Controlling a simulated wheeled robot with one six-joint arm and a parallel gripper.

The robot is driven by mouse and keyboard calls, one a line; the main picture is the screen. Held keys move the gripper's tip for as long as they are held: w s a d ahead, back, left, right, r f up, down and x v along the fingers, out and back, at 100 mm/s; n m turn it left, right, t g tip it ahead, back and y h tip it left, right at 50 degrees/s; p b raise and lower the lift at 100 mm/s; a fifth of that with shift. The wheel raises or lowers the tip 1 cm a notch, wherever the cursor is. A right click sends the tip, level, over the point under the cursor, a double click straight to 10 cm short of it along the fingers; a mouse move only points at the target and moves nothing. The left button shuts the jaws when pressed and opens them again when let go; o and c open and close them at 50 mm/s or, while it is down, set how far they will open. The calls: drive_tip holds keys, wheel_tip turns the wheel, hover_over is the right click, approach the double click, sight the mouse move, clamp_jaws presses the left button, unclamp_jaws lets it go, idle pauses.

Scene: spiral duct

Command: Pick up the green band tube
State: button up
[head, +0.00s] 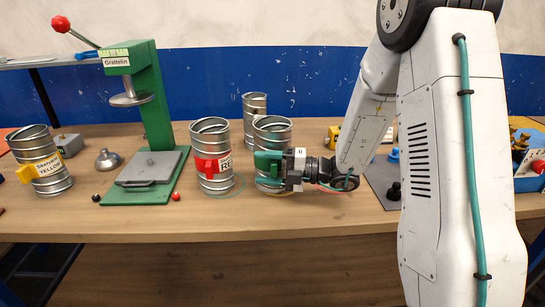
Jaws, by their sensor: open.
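The green band tube (272,130) is a ribbed metal cylinder standing upright on the table near the middle. A green block-like part (267,164) shows at its front, partly covered by my gripper. My gripper (284,168) reaches in from the right at the tube's lower front, with its fingers around or right beside the green part. The jaws are open. Whether they touch the tube cannot be told from this view.
The red-labelled tube (210,135) stands close on the left, and a plain metal tube (254,105) stands behind. A green press (152,100) and a yellow-labelled tube (38,148) are further left. A dark plate (380,178) lies right. The table's front is mostly clear.

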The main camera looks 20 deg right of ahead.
drive_tip(key=c, duration=1.3)
